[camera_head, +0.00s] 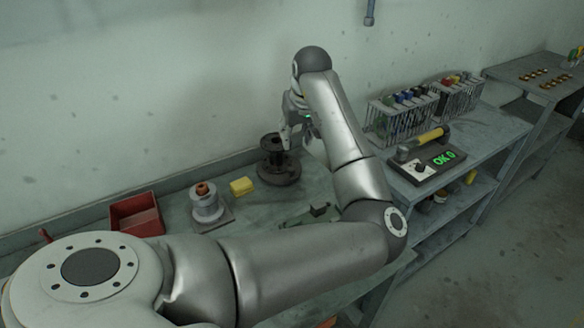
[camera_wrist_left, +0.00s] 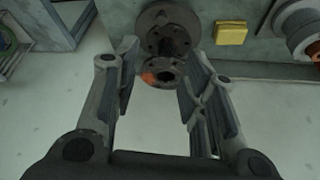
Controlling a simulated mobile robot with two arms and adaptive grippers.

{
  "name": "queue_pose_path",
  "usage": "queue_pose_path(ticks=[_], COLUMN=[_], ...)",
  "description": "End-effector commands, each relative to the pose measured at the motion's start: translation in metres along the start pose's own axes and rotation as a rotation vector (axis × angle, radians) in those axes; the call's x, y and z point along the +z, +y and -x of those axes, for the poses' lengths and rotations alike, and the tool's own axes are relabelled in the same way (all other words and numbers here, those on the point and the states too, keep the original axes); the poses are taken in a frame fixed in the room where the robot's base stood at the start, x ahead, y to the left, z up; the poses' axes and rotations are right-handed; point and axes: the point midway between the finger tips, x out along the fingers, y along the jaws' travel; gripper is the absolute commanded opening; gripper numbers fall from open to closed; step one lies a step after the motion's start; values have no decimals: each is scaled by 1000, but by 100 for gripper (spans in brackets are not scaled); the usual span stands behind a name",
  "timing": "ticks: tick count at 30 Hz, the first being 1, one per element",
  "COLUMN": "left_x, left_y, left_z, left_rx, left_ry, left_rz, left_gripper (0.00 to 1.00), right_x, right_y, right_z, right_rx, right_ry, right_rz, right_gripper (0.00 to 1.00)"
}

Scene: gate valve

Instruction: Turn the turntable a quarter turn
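A dark flanged piece stands on the bench (camera_head: 278,160), with a wide round base and a narrower neck and upper flange. It also shows in the left wrist view (camera_wrist_left: 168,42), with an orange spot on its near flange. A silver round stand (camera_head: 208,208) with an orange-brown top sits on a flat plate to its left. I cannot tell for sure which of these is the turntable. My left gripper (camera_head: 297,128) is just above the dark piece. In the left wrist view its fingers (camera_wrist_left: 158,68) are apart on either side of the upper flange, with nothing visibly held. My right gripper is out of view.
A yellow block (camera_head: 241,187) lies between the stand and the dark piece. A red bin (camera_head: 137,216) is at the left. The wall is close behind.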

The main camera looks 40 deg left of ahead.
Motion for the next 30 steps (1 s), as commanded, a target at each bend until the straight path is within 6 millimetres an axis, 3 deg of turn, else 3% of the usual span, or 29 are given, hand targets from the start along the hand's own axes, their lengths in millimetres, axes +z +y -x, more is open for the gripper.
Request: queue_pose_path(ticks=[1,5,10,17,30], left_x=[5,12,17,17,16], left_y=[0,0,0,0,-1], left_z=[-12,-28,-41,-58,-135], left_rx=[0,0,0,-1,-2], left_ry=[0,0,0,-2,-1], left_rz=[0,0,0,0,-1], left_gripper=[40,40,40,40,40], right_x=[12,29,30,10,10], right_y=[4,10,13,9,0], right_z=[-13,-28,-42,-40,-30], right_rx=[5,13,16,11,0], right_ry=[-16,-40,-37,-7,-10], right_rz=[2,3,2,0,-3], right_gripper=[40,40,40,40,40])
